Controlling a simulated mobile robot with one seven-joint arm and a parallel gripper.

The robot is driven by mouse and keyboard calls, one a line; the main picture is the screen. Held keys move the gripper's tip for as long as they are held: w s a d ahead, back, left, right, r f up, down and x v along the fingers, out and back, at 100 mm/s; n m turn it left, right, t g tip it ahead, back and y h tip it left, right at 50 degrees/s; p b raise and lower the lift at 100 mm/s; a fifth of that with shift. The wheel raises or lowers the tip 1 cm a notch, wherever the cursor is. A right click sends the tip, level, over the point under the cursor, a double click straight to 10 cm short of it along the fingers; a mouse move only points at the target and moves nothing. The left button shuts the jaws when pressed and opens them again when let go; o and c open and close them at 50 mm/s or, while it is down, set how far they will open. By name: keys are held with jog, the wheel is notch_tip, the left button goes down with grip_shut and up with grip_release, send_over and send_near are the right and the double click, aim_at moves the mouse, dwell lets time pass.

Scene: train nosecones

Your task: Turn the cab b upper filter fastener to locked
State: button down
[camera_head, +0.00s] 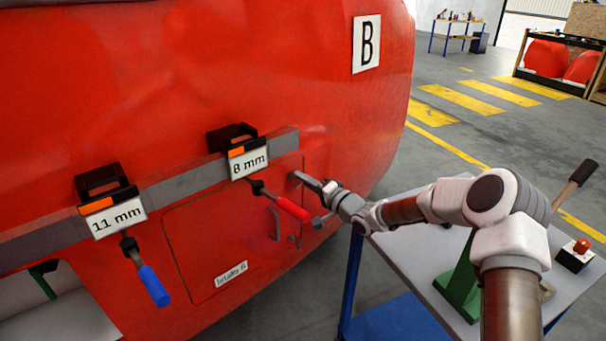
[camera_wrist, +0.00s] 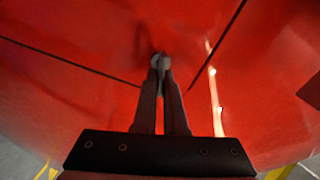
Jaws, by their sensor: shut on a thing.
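The red cab nosecone with a B sign (camera_head: 367,43) fills the left of the head view. Its intake panel (camera_head: 205,235) is outlined by a dark seam and closed. My gripper (camera_head: 298,177) reaches the panel's upper right edge. In the wrist view my gripper (camera_wrist: 161,72) has its two fingers close together, shut on the small grey round upper filter fastener (camera_wrist: 158,59) beside the seams. The fingers hide most of the fastener, so its locked or unlocked position cannot be told.
A red-handled tool (camera_head: 292,208) hangs under the 8 mm holder (camera_head: 248,162), close left of my gripper. A blue-handled tool (camera_head: 152,285) hangs under the 11 mm holder (camera_head: 117,217). A bench (camera_head: 400,255) with a green lever device (camera_head: 460,285) stands at right.

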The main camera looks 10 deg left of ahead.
jog(key=shift+f+m+p, duration=0.2)
jog(key=shift+m+p, duration=0.15)
jog(key=shift+m, duration=1.25)
jog(key=c, duration=1)
grip_release()
jog(key=v, duration=1.2)
